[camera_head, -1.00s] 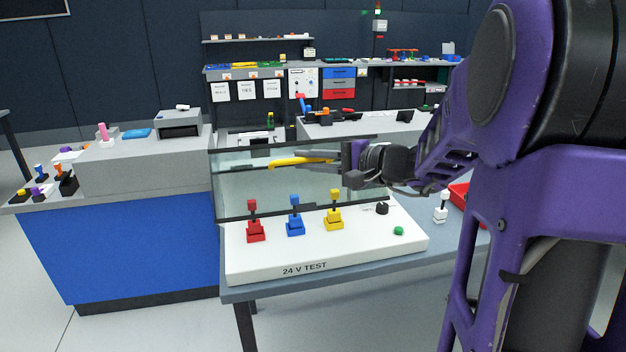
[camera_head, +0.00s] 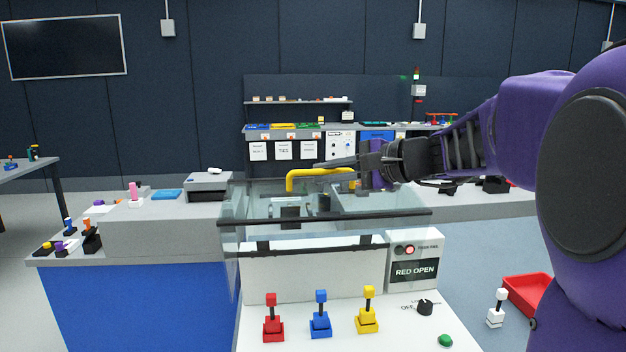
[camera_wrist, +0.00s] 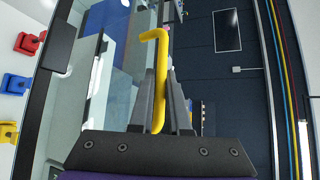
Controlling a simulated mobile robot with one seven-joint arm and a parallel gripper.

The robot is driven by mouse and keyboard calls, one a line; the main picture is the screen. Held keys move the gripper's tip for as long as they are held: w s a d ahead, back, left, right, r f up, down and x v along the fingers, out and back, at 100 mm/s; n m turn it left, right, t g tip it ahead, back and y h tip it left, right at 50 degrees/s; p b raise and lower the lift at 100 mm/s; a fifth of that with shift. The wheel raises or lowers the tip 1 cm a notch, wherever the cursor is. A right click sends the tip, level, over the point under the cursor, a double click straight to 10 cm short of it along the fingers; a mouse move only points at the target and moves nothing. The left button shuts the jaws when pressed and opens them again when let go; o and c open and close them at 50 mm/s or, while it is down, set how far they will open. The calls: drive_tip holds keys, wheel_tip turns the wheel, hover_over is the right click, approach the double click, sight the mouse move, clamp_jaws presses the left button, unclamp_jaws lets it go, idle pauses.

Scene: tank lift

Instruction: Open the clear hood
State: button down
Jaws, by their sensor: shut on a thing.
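The clear hood (camera_head: 275,217) is a see-through box with dark edge bars. It stands raised above the white test panel (camera_head: 300,325), behind the red, blue and yellow switches. The clear pane and a dark bar show on the left there.
A control box marked RED OPEN (camera_head: 414,262) with a lit red lamp stands at the panel's back right. A black knob (camera_head: 425,307) and a green button (camera_head: 445,340) are in front of it.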

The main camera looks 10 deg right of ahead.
drive_tip(key=shift+w+r, duration=0.15)
drive_tip(key=shift+w, duration=0.15)
drive_tip(key=c, duration=0.9)
unclamp_jaws()
drive_tip(key=shift+s, duration=0.15)
